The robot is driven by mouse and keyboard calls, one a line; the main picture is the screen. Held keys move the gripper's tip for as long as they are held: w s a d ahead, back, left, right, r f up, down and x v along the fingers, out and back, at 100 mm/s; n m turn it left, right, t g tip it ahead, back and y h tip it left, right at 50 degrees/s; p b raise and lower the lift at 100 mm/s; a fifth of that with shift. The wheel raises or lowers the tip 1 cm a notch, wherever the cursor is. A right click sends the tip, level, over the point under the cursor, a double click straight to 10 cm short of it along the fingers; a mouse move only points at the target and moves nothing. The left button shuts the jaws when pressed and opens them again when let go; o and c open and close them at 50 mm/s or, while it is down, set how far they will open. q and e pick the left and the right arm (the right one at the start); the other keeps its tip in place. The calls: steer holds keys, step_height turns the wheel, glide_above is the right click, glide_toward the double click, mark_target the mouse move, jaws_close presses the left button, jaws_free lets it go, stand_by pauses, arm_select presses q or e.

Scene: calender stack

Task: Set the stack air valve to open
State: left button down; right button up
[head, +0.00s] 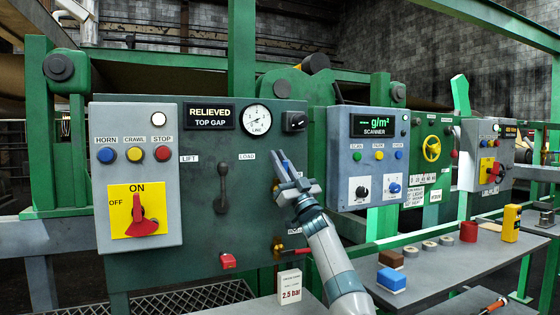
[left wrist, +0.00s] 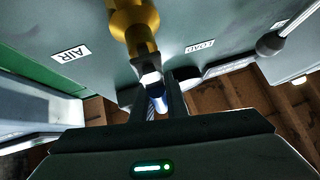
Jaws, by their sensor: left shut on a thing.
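The AIR label (left wrist: 70,52) and a brass fitting (left wrist: 135,22) show on the panel in the left wrist view. A small white and blue handle (left wrist: 158,98) shows near the fitting, between my fingers; I take it as the air valve's. My left gripper (head: 281,163), also in the left wrist view (left wrist: 156,100), is shut on it in front of the green panel (head: 200,262). Gripper and forearm hide the valve in the head view. Its exact setting cannot be told. A second brass fitting with a red handle (head: 296,252) is lower down, partly behind my forearm. My right gripper is not in view.
A lever (head: 223,190) stands left of my gripper, below a pressure gauge (head: 257,119). A grey switch box (head: 140,180) is further left. A 2.5 bar card (head: 290,286) stands below. A shelf (head: 440,268) with several small items lies to the right.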

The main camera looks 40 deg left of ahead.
arm_select(q)
steer(key=shift+f, duration=0.15)
steer(key=c, duration=1.7)
jaws_free()
steer(key=shift+c, duration=0.2)
steer(key=v, duration=1.7)
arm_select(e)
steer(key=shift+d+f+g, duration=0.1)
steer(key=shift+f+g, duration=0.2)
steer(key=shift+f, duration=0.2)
arm_select(q)
steer(key=shift+s+d+f, duration=0.1)
